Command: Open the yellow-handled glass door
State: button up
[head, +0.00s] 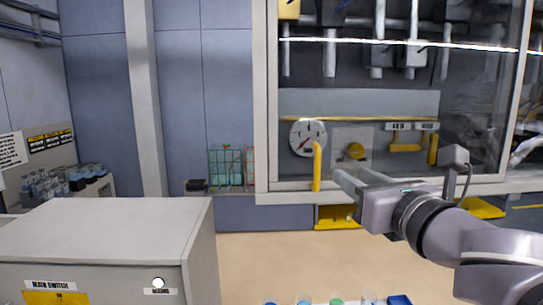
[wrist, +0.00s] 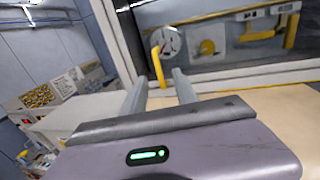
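The glass door (head: 261,120) is a large pane in a pale frame and looks closed. Its yellow handle (head: 317,166) is an upright bar near the lower left corner of the pane. My gripper (head: 343,178) is open and empty, just right of the handle in the head view. In the wrist view the handle (wrist: 158,66) shows between the two spread fingers of my gripper (wrist: 160,82), near their tips. I see no finger touching it; the exact depth gap is hard to tell.
Behind the glass are a round gauge (head: 307,138), a yellow knob (head: 355,151) and grey pipes. A pale cabinet (head: 110,235) stands at the front left. Small colored items (head: 337,301) lie at the bottom edge. The tan floor between is clear.

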aim_at(319, 161)
jog(key=w+a, duration=0.1)
jog(key=w, duration=0.3)
jog(key=w+a, duration=0.1)
jog(key=w, duration=0.3)
jog(key=w+a, duration=0.1)
jog(key=w, duration=0.3)
jog(key=shift+w+a+f+p, duration=0.15)
jog(key=shift+f+p, duration=0.1)
jog(key=shift+p, duration=0.15)
jog(key=shift+w+r, duration=0.1)
jog(key=shift+w, duration=0.4)
jog(key=shift+w+a, duration=0.3)
jog(key=shift+w, duration=0.1)
jog(key=shift+s+d, duration=0.2)
jog(key=c, duration=0.5)
grip_shut()
